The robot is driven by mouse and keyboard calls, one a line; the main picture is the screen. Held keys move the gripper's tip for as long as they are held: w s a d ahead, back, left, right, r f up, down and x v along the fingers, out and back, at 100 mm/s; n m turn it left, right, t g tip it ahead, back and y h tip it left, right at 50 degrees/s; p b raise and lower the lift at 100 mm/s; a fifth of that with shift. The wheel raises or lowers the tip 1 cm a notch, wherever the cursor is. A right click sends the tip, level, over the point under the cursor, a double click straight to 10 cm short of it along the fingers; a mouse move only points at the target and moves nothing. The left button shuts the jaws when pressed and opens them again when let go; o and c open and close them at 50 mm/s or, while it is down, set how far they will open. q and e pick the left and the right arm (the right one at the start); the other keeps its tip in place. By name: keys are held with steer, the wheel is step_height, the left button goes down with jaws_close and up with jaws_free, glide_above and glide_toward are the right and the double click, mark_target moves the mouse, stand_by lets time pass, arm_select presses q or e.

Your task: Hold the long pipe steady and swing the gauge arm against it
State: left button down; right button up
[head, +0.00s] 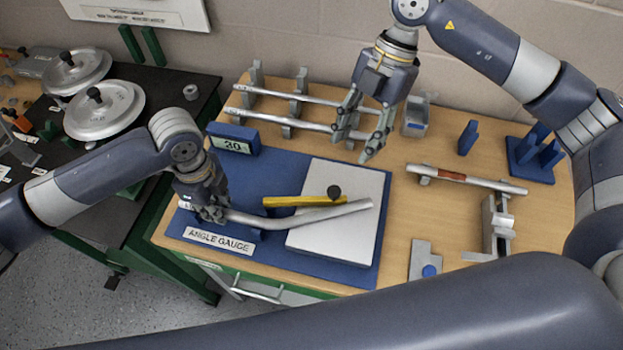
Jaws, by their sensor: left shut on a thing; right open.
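The long pipe (303,217) is grey and slightly bent, and it lies across the blue angle gauge base (270,262) onto a grey plate (320,245). My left gripper (213,213) is shut on its left end. The gauge arm (297,201) is a yellow bar with a black knob (334,191), lying just behind the pipe. A narrow wedge of plate shows between them toward the right. My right gripper (358,143) is open and empty, pointing down behind the plate, near the straight pipes on the rack.
A blue block marked 30 (233,139) stands at the base's back left. Two straight pipes (290,125) rest on grey supports at the back. A pipe with a brown band (465,178) lies to the right. A grey box (415,117) and a blue stand (530,158) stand behind it.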

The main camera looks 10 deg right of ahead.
arm_select(q)
steer(key=c, duration=1.4)
jaws_free()
step_height(320, 180, up, 12)
